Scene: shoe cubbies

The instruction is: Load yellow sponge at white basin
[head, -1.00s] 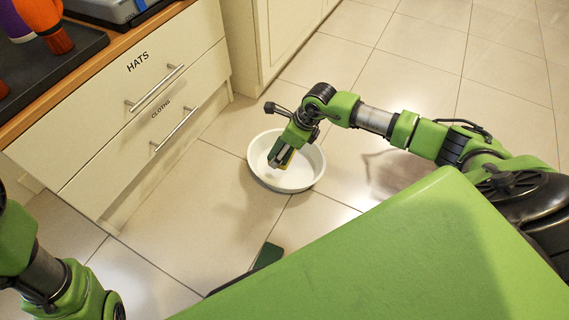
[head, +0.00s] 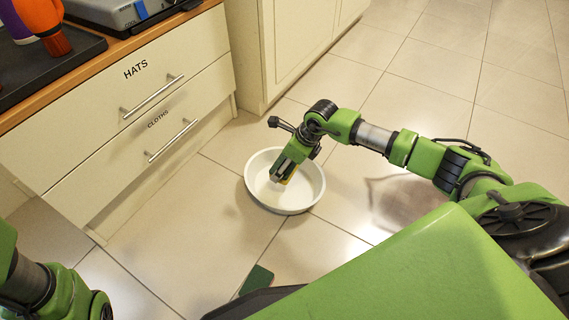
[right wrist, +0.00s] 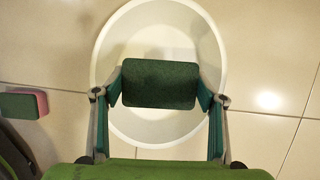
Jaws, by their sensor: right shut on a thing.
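A white round basin (head: 262,196) sits on the tiled floor, and it also shows in the right wrist view (right wrist: 119,119). My right gripper (head: 281,176) points down over the basin and is shut on the yellow sponge (head: 289,177). In the right wrist view, the sponge's dark green face (right wrist: 158,84) sits between the two fingers of my right gripper (right wrist: 159,98), with the basin behind it. I cannot tell whether the sponge touches the basin's floor. Part of my left arm shows at the lower left of the head view, but its fingers do not.
A second sponge, green and pink (right wrist: 22,104), lies on the floor outside the basin; its green top shows in the head view (head: 257,280). Drawers labelled HATS (head: 110,95) and CLOTHS (head: 140,147) stand shut at left. Open floor lies beyond the basin.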

